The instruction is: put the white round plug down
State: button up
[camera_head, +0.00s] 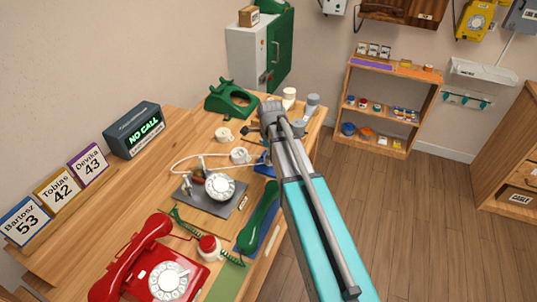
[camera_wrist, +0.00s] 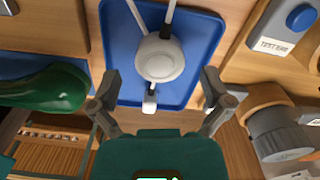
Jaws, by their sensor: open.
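The white round plug (camera_wrist: 160,58) lies on a blue tray (camera_wrist: 203,40) in the wrist view, with its white cord leading away at the top and a short pale prong end toward me. My gripper (camera_wrist: 159,88) is open, with one finger on each side of the tray's near part. Neither finger appears to touch the plug. In the head view the plug (camera_head: 239,155) shows as a small white disc with the white cord beside it. My gripper is partly hidden by my arm there, and only a bit of the blue tray (camera_head: 263,161) shows.
A green handset (camera_wrist: 45,90) is left of my gripper in the wrist view. A grey cylinder (camera_wrist: 278,135) and a blue button (camera_wrist: 300,18) are on the right. The bench also holds a red phone (camera_head: 160,270) and a dismantled dial phone (camera_head: 218,188).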

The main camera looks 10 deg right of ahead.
notch_tip(320, 180, up, 10)
jog(key=p, duration=0.9)
jog(key=shift+s, duration=0.1)
dwell(0.7)
jog(key=s+n, duration=1.6)
jog(key=n, duration=0.6)
jog(key=shift+a+n, duration=0.25)
jog(key=shift+n, duration=0.05)
